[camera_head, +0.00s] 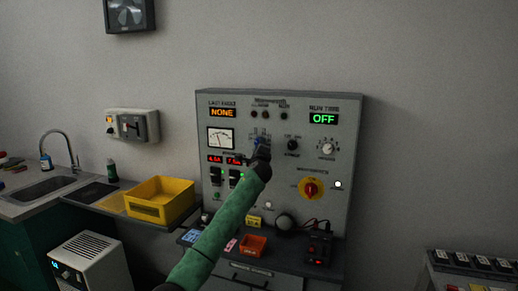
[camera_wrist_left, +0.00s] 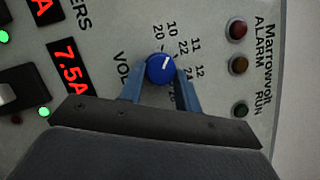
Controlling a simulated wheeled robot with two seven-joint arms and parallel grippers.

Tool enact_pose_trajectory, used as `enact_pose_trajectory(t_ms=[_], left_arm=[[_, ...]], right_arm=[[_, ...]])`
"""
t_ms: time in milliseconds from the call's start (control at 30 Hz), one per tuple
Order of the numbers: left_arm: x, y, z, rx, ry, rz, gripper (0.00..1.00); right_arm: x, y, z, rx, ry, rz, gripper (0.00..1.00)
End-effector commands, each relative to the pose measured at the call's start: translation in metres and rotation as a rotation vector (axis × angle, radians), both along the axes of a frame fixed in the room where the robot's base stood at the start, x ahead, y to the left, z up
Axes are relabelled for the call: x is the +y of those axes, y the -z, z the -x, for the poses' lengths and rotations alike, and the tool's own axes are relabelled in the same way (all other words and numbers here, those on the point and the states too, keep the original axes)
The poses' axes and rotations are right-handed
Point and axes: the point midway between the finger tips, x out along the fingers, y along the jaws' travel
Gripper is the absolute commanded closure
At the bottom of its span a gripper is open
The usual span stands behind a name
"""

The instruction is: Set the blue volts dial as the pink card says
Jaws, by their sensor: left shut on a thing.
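The blue volts dial (camera_wrist_left: 160,69) sits on the panel between the two blue fingertips of my left gripper (camera_wrist_left: 160,84) in the left wrist view. The gripper is shut on it. The dial's white pointer line aims up and to the right in that view, towards the printed numbers around it. In the head view my left gripper (camera_head: 261,150) reaches the upper middle of the panel and mostly hides the dial. The pink card (camera_head: 231,245) lies on the ledge below the panel, beside my arm; its writing is too small to read. My right gripper is out of view.
The grey panel (camera_head: 350,120) also carries a black knob (camera_head: 292,145), a timer dial (camera_head: 327,148) and a red-yellow switch (camera_head: 311,188). On the ledge are a blue card (camera_head: 191,236), a yellow card (camera_head: 254,221) and an orange tray (camera_head: 253,245). A yellow bin (camera_head: 160,200) stands left.

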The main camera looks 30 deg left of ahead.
Motion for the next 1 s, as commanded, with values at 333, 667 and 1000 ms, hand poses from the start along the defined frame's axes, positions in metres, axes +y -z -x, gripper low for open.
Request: enact_pose_trajectory(t_ms=[333, 667, 1000], left_arm=[[-0.001, -0.002, 0.000, -0.048, 0.000, 0.200, 0.90], [-0.001, -0.002, 0.000, -0.063, -0.001, 0.267, 0.90], [-0.001, -0.002, 0.000, -0.064, -0.002, 0.270, 0.90]], right_arm=[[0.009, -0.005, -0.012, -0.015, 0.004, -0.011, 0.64], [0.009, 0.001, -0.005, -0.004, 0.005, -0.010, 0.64], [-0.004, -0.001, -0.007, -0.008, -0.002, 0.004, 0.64]])
